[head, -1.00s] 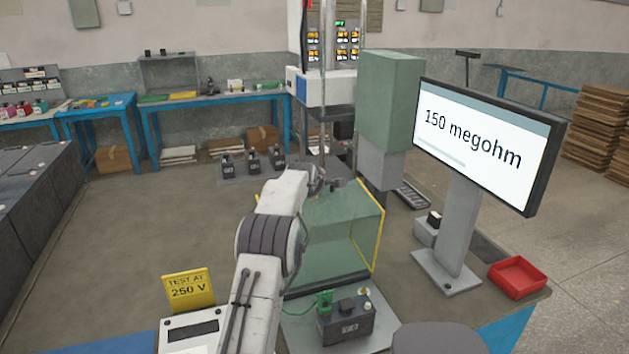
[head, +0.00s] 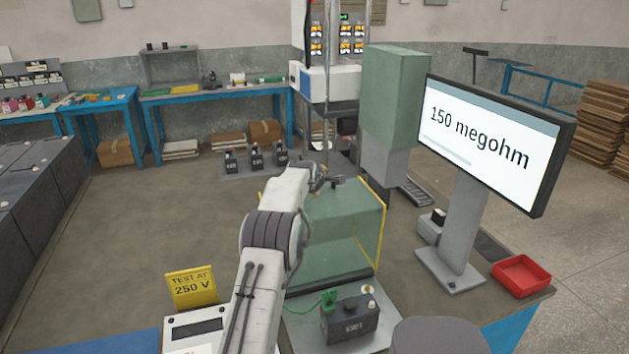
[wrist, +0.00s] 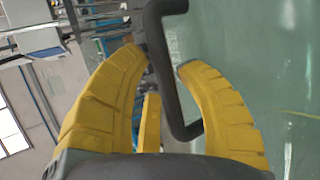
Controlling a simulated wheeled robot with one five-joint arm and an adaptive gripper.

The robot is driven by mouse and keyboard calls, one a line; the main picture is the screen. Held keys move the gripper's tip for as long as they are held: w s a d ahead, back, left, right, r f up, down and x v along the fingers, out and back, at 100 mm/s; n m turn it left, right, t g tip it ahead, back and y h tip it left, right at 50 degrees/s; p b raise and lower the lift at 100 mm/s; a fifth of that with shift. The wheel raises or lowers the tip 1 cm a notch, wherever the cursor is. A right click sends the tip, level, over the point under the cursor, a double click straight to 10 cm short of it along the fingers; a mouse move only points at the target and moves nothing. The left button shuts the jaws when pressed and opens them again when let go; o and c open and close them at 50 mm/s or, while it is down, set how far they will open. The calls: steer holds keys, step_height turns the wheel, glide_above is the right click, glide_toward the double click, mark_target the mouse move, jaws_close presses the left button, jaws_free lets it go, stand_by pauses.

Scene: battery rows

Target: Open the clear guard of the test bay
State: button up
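The clear guard (head: 335,235) is a greenish see-through box with yellow edges at the right, standing down over the test bay in the head view. Its glassy face fills the right of the wrist view (wrist: 255,60). A black bar handle (wrist: 172,80) is on it. My gripper (head: 328,180) is at the guard's top; in the wrist view its yellow fingers (wrist: 160,58) are on either side of the handle bar. A narrow gap shows between bar and right finger, so it looks open around the handle. Contact at the left fingertip is unclear.
A battery (head: 350,318) with a green clip sits on the plate in front of the guard. A monitor (head: 490,140) reading "150 megohm" and a red tray (head: 521,275) stand right. A yellow "TEST AT 250 V" sign (head: 191,287) is left. Several batteries (head: 256,158) stand behind.

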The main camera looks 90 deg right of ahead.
steer(key=shift+o, duration=0.8)
steer(key=shift+s+a+f, duration=0.1)
steer(key=shift+a+f, duration=0.05)
steer(key=shift+f, duration=0.25)
steer(key=shift+a, duration=0.1)
steer(key=shift+a+r, duration=0.3)
steer(key=shift+a, duration=0.1)
steer(key=r+v, duration=0.1)
steer(key=v, duration=1)
steer(key=shift+d, duration=0.2)
